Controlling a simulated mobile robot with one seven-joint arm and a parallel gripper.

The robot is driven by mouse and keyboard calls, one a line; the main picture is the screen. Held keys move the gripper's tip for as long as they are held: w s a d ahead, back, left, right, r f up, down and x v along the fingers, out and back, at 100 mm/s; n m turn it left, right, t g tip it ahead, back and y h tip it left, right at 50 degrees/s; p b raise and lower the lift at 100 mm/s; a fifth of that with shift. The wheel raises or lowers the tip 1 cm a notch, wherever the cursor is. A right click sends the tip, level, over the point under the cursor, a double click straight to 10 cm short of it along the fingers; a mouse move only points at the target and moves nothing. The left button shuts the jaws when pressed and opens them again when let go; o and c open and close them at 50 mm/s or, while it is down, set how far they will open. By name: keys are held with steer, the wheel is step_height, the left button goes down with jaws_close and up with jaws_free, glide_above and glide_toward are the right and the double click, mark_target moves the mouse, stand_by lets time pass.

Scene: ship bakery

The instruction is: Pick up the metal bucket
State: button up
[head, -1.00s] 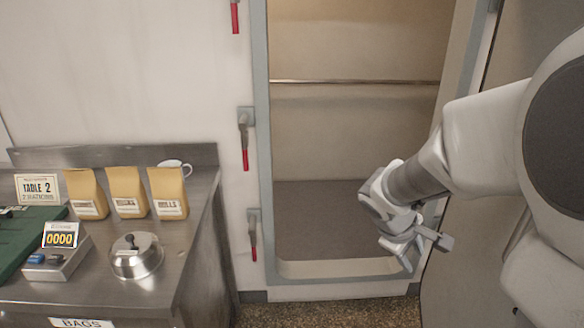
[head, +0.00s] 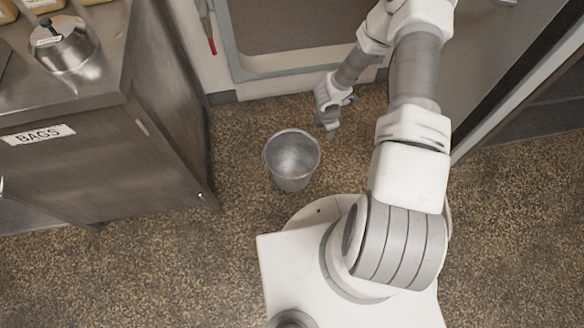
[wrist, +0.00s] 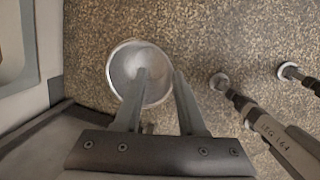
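The metal bucket (head: 292,182) stands upright on the speckled floor in the head view, between the counter and my arm. It looks empty, with its mouth facing up. My gripper (head: 328,128) is above and to the right of its rim in the head view. In the wrist view the round mouth of the bucket (wrist: 121,66) lies beyond my gripper (wrist: 160,72). The two fingers are apart with nothing between them. The left finger overlaps the mouth, and the right finger lies just outside the rim. I cannot tell whether either finger touches the bucket.
A steel counter (head: 120,165) labelled BAGS stands left of the bucket, with a metal lid (head: 62,45) on top. A doorway with a raised sill (head: 300,66) is behind. Rod-like pieces with round ends (wrist: 250,112) show at right in the wrist view. The floor around the bucket is clear.

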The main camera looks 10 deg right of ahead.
steer(key=n+y+b, duration=0.2)
glide_toward(307, 175)
steer(key=shift+w+a+f+b, duration=0.1)
steer(key=shift+w+f+b, duration=0.25)
steer(key=shift+f+b, duration=1.1)
steer(key=shift+w+f+b, duration=0.3)
steer(key=shift+f+b, duration=0.35)
steer(key=shift+f, duration=1.6)
steer(key=shift+w+f+b, duration=0.35)
steer(key=shift+f+b, duration=0.7)
steer(key=shift+f, duration=0.8)
steer(key=shift+r, duration=0.1)
jaws_close()
steer(key=shift+w, duration=0.1)
